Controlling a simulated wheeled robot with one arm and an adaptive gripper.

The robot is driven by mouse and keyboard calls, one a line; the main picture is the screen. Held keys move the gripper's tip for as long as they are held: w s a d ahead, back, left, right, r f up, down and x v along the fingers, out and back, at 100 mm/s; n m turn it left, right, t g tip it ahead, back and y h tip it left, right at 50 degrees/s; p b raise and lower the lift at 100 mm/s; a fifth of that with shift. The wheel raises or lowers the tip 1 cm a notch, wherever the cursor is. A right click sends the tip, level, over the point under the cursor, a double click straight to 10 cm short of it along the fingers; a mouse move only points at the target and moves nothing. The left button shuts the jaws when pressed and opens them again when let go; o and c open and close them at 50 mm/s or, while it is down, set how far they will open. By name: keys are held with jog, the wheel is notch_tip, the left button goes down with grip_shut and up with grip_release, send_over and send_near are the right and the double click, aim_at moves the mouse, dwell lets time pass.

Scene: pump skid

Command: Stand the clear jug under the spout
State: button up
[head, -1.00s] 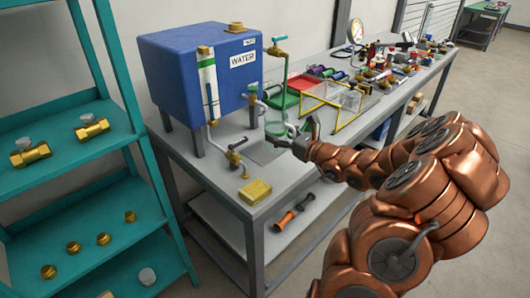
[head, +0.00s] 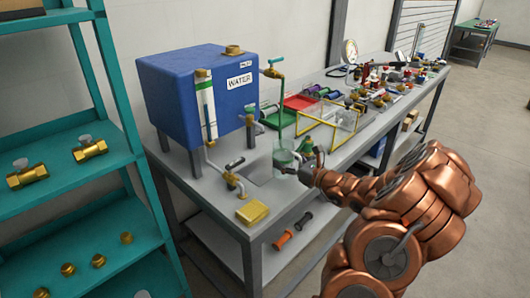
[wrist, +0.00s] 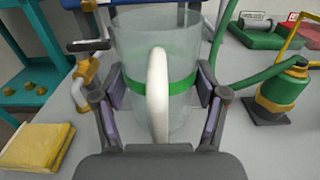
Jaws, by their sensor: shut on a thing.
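The clear jug (head: 284,158) has a green band and a white handle. In the wrist view the jug (wrist: 185,45) is upright, its handle towards me. My gripper (head: 304,168) is shut on it; in the wrist view the fingers (wrist: 158,95) flank the jug at band height. The jug is at the right side of the dark square plate (head: 258,168) on the bench; I cannot tell whether its base touches. A thin green pipe (head: 281,108) comes down from a green-handled tap (head: 272,72) to just above the jug in the head view. The pipe's outlet is not clear.
The blue water tank (head: 180,95) stands behind left. A brass valve (head: 232,180) with piping is left of the jug, and a yellow sponge (head: 252,212) lies at the front corner. A green-and-brass fitting (wrist: 283,88) and yellow frame (head: 315,132) are close on the right.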

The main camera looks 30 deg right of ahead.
jog(key=x, duration=0.3)
jog(key=p+x, duration=0.1)
jog(key=x, duration=0.2)
jog(key=p+x, duration=0.1)
jog(key=x, duration=0.2)
jog(key=shift+w+a+f, duration=0.1)
jog(key=shift+w+f, duration=0.25)
jog(key=shift+f, duration=0.4)
jog(key=shift+f, duration=0.65)
jog(key=o, duration=1.1)
jog(key=shift+o, duration=0.2)
jog(key=shift+r, duration=0.15)
